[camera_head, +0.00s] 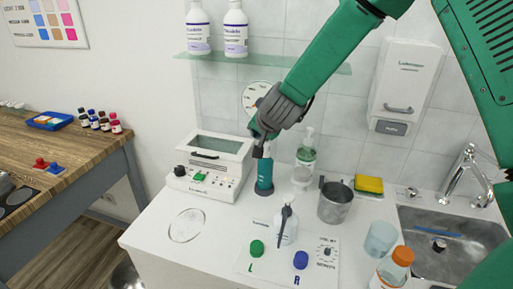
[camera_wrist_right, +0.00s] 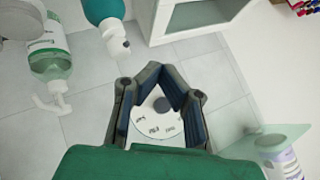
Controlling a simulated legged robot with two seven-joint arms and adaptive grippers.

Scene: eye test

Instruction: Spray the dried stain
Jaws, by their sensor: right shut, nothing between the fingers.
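A pale stain with a thin brownish outline (camera_head: 186,225) lies on the counter's left part. My left gripper is not in view.
A white boxy device (camera_head: 210,165) stands left of the teal bottle. A clear pump bottle (camera_head: 304,162), a metal cup (camera_head: 335,203) and the sink (camera_head: 445,245) are to the right. A glass shelf (camera_head: 300,64) hangs above. The counter around the stain is clear.

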